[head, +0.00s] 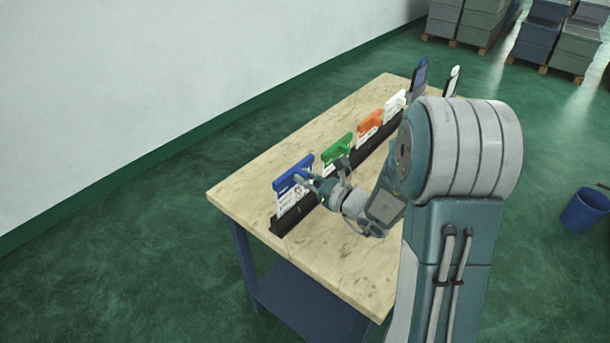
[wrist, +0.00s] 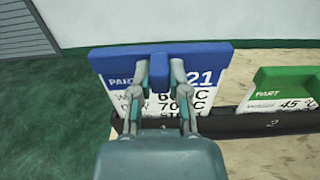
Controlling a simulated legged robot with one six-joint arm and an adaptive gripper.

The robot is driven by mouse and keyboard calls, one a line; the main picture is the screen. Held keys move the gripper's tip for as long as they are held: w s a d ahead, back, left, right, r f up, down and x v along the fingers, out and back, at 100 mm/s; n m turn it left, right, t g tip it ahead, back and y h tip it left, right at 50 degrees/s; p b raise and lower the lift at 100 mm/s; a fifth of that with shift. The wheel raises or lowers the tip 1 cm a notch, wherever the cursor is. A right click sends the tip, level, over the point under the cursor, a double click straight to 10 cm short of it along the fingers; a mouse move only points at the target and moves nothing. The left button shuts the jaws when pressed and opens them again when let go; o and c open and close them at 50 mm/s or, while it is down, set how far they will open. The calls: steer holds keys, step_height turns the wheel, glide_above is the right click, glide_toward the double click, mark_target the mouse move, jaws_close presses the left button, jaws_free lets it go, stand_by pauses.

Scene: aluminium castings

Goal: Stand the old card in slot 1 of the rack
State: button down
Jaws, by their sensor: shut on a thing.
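A white card with a blue top and blue tab (head: 290,193) is upright at the near end of the black rack (head: 287,222). In the wrist view the blue card (wrist: 110,80) shows "PART" and "21". My gripper (wrist: 162,76) is shut on its blue tab, with a finger on each side. It also shows in the head view (head: 306,178). The card's lower edge meets the rack's near end, but whether it is seated in the slot is hidden.
A green card (head: 336,149), an orange card (head: 369,122) and a white card (head: 395,103) stand along the rack. A dark blue card (head: 420,72) and a white-topped item (head: 453,78) stand at the far end. Bare tabletop (head: 240,187) lies left of the rack.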

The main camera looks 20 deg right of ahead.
steer(key=shift+f, duration=1.5)
steer(key=c, duration=0.5)
jaws_free()
steer(key=shift+c, duration=0.2)
steer(key=v, duration=1.2)
steer(key=shift+a, duration=0.1)
